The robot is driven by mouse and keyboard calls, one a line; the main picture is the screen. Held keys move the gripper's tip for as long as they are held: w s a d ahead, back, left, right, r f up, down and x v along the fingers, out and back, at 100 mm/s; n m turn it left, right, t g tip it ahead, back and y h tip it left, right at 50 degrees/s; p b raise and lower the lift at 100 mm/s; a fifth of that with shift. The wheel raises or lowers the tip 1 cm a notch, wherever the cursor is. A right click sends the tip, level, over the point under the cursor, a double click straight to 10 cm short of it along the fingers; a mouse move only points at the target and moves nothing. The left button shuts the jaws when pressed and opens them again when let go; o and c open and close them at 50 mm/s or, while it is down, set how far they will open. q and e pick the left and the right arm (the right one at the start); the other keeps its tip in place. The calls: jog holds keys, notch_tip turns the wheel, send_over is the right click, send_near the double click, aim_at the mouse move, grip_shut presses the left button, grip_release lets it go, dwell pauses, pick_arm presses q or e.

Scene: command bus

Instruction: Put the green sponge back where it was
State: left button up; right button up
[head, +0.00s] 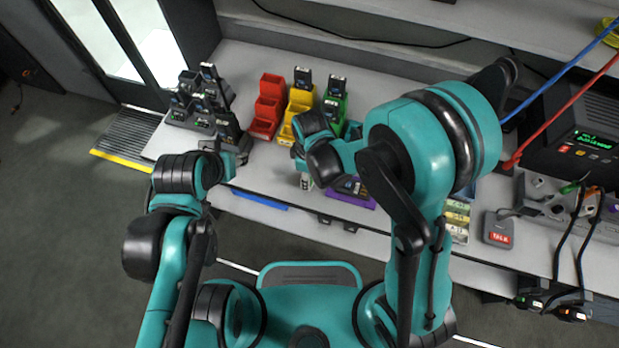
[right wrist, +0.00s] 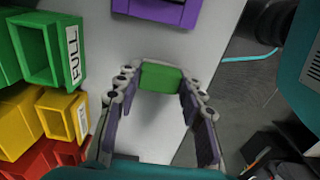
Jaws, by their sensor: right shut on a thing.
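The green sponge (right wrist: 161,77) is a small green block in the right wrist view. It sits between the fingertips of my right gripper (right wrist: 161,80), which is shut on it over the light worktop. In the head view my right arm hides the sponge, and my right gripper (head: 305,178) shows only in part above the worktop's front strip, left of the purple tray (head: 361,200). My left gripper (head: 240,150) is by the worktop's left front edge, close to the black radio chargers. Its fingers are too dark and small to read.
Red (head: 268,105), yellow (head: 298,101) and green (head: 335,102) stepped bins stand at the back. Black radios (head: 202,96) stand at the left. A grey TALK box (head: 497,229) and a cabled panel are at the right. A blue strip (head: 259,199) runs along the front edge.

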jog(key=shift+f, duration=0.15)
jog(key=shift+f, duration=0.1)
jog(key=o, duration=0.7)
jog(key=shift+f, duration=0.15)
jog(key=o, duration=0.4)
jog(key=shift+r, duration=0.2)
